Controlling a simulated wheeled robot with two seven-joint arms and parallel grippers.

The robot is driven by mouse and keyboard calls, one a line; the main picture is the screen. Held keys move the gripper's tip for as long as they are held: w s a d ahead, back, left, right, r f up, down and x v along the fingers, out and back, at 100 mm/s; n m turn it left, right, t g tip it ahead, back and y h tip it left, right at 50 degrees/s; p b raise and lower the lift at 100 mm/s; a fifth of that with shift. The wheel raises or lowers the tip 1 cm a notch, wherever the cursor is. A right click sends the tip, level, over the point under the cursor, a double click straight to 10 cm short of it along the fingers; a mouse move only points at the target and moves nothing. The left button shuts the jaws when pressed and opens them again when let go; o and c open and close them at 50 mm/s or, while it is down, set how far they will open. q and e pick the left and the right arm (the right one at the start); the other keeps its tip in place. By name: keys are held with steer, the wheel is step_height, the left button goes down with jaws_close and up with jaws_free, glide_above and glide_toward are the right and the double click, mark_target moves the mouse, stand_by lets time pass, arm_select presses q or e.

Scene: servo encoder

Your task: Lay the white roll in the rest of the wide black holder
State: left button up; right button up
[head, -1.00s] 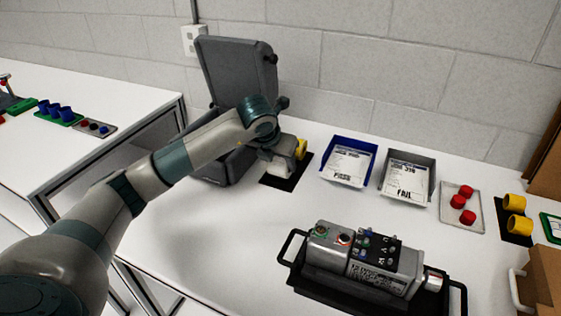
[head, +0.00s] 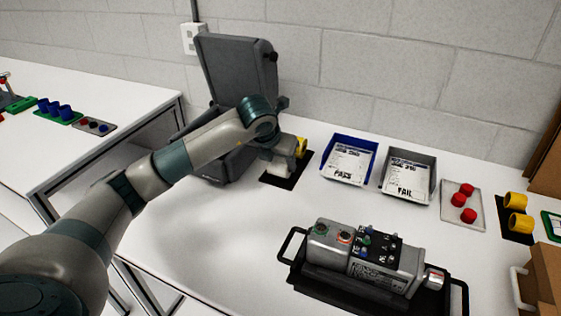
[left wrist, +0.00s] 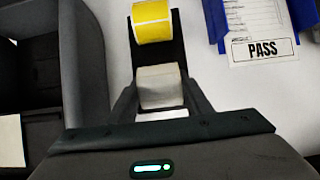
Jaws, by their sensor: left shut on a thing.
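The wide black holder (head: 281,181) lies flat on the white bench, in front of the open grey case. It also shows in the left wrist view (left wrist: 174,35). A yellow roll (head: 302,147) sits at its far end, also in the left wrist view (left wrist: 152,22). My left gripper (head: 287,165) is over the holder. In the left wrist view it is shut on the white roll (left wrist: 161,87), which lies between its two fingers, beside the yellow roll with a small gap. Whether the white roll touches the holder is hard to tell. My right gripper is out of view.
A grey case (head: 237,72) stands open close to my left arm. A blue PASS tray (head: 371,172) and a grey FAIL tray (head: 432,180) are to the right. A grey device (head: 385,268) on a black carrier is in front. Bench between is clear.

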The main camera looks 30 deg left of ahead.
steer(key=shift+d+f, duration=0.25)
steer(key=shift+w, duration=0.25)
arm_select(q)
steer(key=o, duration=1.2)
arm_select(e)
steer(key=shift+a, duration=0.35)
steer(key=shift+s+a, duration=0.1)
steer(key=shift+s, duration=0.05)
arm_select(q)
steer(key=shift+s+r+b, duration=0.15)
steer(key=shift+r+b, duration=0.1)
steer(key=shift+b, duration=0.1)
steer(key=b+v, duration=0.2)
steer(key=v, duration=1.5)
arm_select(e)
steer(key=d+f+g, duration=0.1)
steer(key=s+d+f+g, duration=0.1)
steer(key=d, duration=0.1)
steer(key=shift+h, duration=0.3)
